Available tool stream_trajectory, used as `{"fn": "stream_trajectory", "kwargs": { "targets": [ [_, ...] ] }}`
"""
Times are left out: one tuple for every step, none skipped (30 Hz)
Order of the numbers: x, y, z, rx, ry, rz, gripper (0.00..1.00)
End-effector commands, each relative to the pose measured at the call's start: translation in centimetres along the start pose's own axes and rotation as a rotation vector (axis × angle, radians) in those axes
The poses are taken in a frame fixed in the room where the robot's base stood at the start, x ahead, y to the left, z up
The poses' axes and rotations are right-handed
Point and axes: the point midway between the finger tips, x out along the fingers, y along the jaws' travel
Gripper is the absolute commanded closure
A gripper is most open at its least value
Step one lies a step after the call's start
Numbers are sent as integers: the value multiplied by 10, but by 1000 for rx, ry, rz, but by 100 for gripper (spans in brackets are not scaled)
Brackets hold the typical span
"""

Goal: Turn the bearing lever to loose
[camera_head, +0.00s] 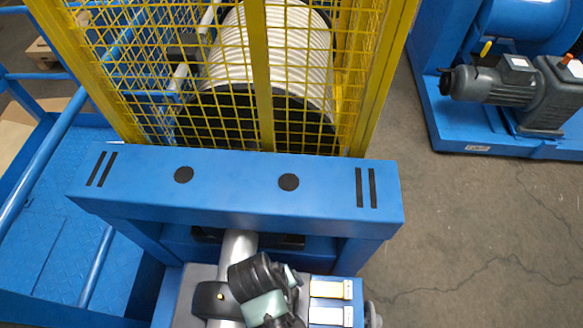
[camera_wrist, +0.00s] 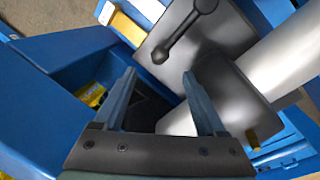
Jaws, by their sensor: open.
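The bearing lever (camera_wrist: 183,30) shows in the wrist view as a dark handle with a round knob at its upper right end and a round hub at its lower left. It is mounted on a grey bearing block (camera_wrist: 228,85). My gripper (camera_wrist: 160,76) is open and empty. Its two fingers point toward the block, and the lever appears beyond the fingertips, not between them. I cannot tell the exact distance to it. In the head view the lever cannot be made out, and my dark wrist covers part of the block area.
A silver shaft (camera_head: 238,250) runs to the bearing block. Yellow-and-white plates (camera_head: 330,290) lie right of my wrist. A blue crossbeam (camera_head: 235,195) and a yellow mesh guard (camera_head: 262,75) stand behind. A blue wall (camera_wrist: 50,75) is left of my fingers.

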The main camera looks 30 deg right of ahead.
Motion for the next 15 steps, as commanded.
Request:
{"fn": "stream_trajectory", "kwargs": {
  "targets": [
    [12, 0, 1, 1, -5, -1, 27],
    [18, 0, 1, 1, -4, -1, 27],
    [27, 0, 1, 2, -3, -1, 27],
    [33, 0, 0, 2, -2, -1, 27],
    [39, 0, 0, 2, -2, -1, 27],
    [48, 0, 0, 1, -2, -1, 27],
    [53, 0, 0, 1, -1, -1, 27],
    [58, 0, 0, 1, 0, -1, 27],
    [65, 0, -1, 1, 0, -1, 27],
    [70, 0, 0, 1, 0, -1, 27],
    [74, 0, -1, 1, 1, -1, 27],
    [80, 0, -1, 1, 2, -1, 27],
    [83, 0, -2, 1, 3, -1, 27],
    [86, 0, -2, 1, 2, -1, 27],
    [89, 0, -2, 1, 4, -1, 27]
  ]
}}
